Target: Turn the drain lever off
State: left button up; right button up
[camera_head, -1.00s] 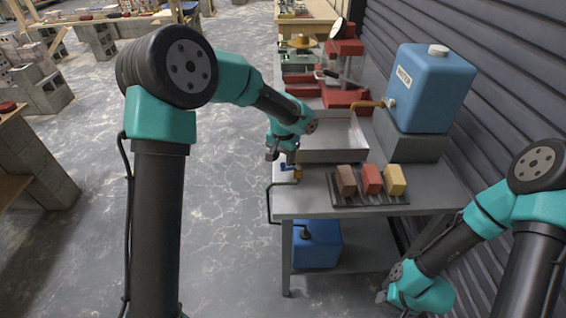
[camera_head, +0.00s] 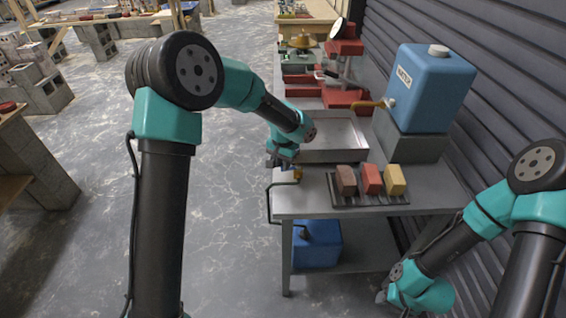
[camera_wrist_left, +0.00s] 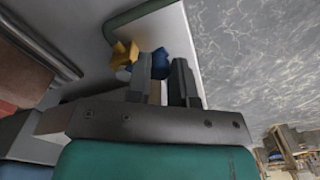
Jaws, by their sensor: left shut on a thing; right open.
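The brass drain valve (camera_head: 297,174) sits at the left edge of the metal table, by the tray, with a dark pipe running down from it. Its blue lever (camera_head: 289,168) is mostly hidden by my left gripper (camera_head: 282,164). In the left wrist view the blue lever (camera_wrist_left: 160,64) shows at the fingertips, beside the brass valve (camera_wrist_left: 123,54). My left gripper (camera_wrist_left: 163,80) is shut on the lever. My right gripper (camera_head: 382,296) is open and empty, low at the right, away from the table.
A metal tray (camera_head: 322,156) stands behind the valve. A rack (camera_head: 345,201) with brown, red and yellow blocks is to its right. A blue water tank (camera_head: 428,88) with a brass tap stands on a grey block. A blue container (camera_head: 317,246) is below.

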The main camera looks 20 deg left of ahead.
pick_arm(q)
grip_shut()
jog(key=shift+w+a+m, duration=0.15)
jog(key=shift+w+m, duration=0.15)
jog(key=shift+m, duration=0.4)
jog(key=shift+w+a+m, duration=0.1)
jog(key=shift+w+m, duration=0.2)
jog(key=shift+m, duration=0.4)
jog(key=o, duration=0.8)
grip_release()
jog(key=shift+r, duration=0.2)
notch_tip(320, 180, up, 17)
